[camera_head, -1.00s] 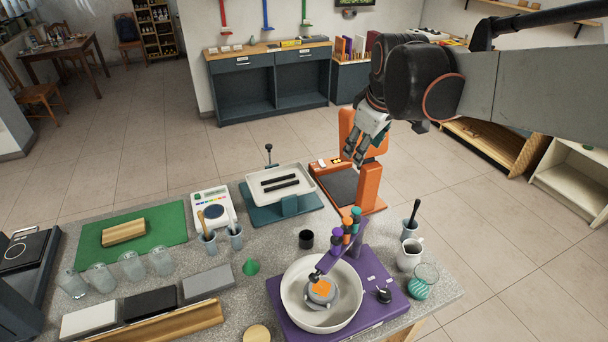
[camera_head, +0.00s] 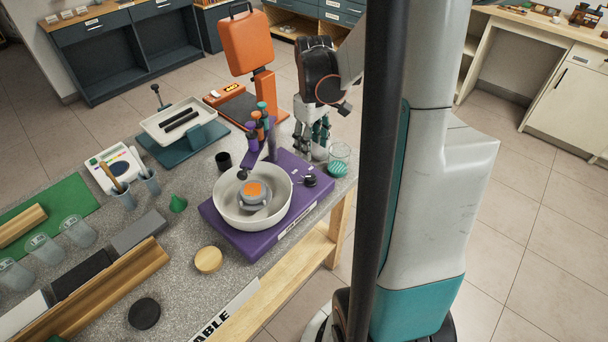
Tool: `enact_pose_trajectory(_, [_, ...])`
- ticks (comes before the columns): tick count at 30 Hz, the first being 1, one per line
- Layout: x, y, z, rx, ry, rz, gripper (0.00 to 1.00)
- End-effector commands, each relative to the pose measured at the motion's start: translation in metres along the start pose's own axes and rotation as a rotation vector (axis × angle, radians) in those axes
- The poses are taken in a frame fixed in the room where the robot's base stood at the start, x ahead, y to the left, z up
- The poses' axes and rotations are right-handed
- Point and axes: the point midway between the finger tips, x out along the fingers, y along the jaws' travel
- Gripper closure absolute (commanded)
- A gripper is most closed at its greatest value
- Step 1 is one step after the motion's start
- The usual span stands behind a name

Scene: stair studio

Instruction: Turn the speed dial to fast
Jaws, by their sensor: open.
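A purple machine base (camera_head: 215,218) stands on the grey counter, with a white bowl (camera_head: 228,212) on it. In the bowl sits a grey round piece with an orange top (camera_head: 254,190). A black dial (camera_head: 310,181) is on the base's top, right of the bowl, with small light markings nearby too small to read. My gripper (camera_head: 311,150) is open, pointing down. In the picture it is just above the dial, apart from it; its exact height and depth I cannot tell.
A glass jar with teal contents (camera_head: 339,163) stands close right of the dial. A purple arm with coloured knobs (camera_head: 262,130) rises behind the bowl. An orange machine (camera_head: 247,45) is behind.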

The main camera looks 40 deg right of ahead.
Motion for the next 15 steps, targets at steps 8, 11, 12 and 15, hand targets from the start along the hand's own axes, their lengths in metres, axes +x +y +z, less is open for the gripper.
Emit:
enact_pose_trajectory(8, [0.057,0.000,-0.001,-0.001,0.001,0.001,0.53])
enact_pose_trajectory(11, [0.076,0.000,-0.001,-0.001,0.001,0.001,0.53])
enact_pose_trajectory(12, [0.084,0.000,-0.001,-0.002,0.001,0.001,0.53])
enact_pose_trajectory(15, [0.099,0.000,-0.001,-0.002,0.001,0.001,0.53])
